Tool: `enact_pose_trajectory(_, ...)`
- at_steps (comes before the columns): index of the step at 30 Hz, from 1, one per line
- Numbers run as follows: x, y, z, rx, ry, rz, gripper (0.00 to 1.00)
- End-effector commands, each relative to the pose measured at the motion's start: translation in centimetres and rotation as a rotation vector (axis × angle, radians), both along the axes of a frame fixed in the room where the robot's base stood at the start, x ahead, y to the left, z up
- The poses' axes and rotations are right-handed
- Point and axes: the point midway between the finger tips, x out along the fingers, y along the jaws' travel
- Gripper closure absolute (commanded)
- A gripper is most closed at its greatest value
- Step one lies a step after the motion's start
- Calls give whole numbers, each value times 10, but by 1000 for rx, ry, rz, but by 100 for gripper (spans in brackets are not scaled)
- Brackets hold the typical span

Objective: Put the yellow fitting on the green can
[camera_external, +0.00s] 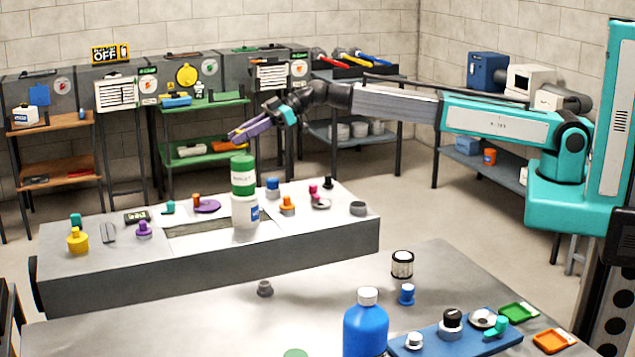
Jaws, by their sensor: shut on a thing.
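A yellow fitting (77,240) with a knob on top stands upright at the left end of the grey duct. The green can (243,163), with a pale label band, stands on top of a white can (243,212) near the duct's middle. My gripper (234,136), with purple fingers, is above the green can and appears apart from it, far to the right of the yellow fitting. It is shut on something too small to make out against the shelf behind.
The duct top (340,215) holds several small fittings, a purple disc (207,206) and a dark box (137,216). A blue bottle (365,325) and a blue tray (455,340) stand on the front table. Shelves line the back wall.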

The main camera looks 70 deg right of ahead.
Motion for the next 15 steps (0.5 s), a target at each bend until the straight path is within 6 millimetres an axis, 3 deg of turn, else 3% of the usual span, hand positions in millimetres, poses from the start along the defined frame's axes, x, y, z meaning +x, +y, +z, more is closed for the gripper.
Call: enact_pose_trajectory(15,0,0,-32,0,0,-1,100)
